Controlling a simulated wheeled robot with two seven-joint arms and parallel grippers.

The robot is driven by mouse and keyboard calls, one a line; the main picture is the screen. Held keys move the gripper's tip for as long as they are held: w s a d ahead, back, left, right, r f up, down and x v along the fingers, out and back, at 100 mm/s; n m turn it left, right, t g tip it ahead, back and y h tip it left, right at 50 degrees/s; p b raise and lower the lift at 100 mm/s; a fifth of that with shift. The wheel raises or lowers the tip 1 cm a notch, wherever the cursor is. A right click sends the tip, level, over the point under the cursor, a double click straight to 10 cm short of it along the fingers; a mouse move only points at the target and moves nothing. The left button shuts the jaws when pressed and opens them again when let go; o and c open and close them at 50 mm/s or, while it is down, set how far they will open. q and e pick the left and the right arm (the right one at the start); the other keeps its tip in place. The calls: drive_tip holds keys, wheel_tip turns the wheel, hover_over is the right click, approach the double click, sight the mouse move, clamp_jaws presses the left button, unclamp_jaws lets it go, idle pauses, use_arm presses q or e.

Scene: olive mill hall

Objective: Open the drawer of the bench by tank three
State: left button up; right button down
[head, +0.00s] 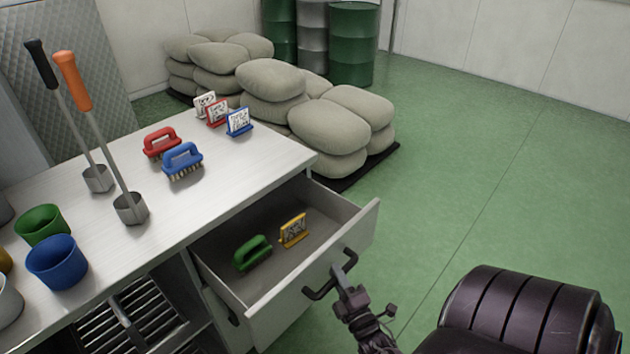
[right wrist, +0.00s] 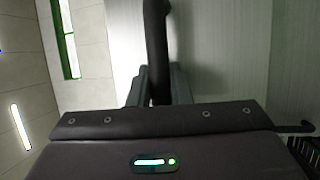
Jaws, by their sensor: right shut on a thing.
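The bench (head: 250,158) has a pale top and stands at the left in the head view. Its drawer (head: 362,228) is pulled well out. Inside lie a green brush (head: 252,252) and a yellow-framed card stand (head: 293,231). The drawer's dark bar handle (head: 318,294) is on its front. My right gripper (head: 346,284) is at the handle, shut on it. In the right wrist view the dark handle (right wrist: 157,50) runs up between the fingers, with the drawer front behind it. My left gripper is not in view.
On the bench stand red (head: 162,143) and blue (head: 182,161) brushes, small card stands (head: 217,112), two long-handled ladles (head: 131,208) and several cups (head: 57,262). Stacked sacks (head: 340,125) and drums (head: 353,45) are behind. The green floor at right is clear.

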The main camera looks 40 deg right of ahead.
drive_tip(key=s+p, duration=0.1)
drive_tip(key=s, duration=0.7)
drive_tip(key=shift+s+d, duration=0.35)
drive_tip(key=shift+s, duration=0.05)
drive_tip(key=c, duration=1.6)
unclamp_jaws()
drive_tip(key=b+v, duration=0.1)
drive_tip(key=v, duration=0.7)
drive_tip(key=shift+w, duration=0.15)
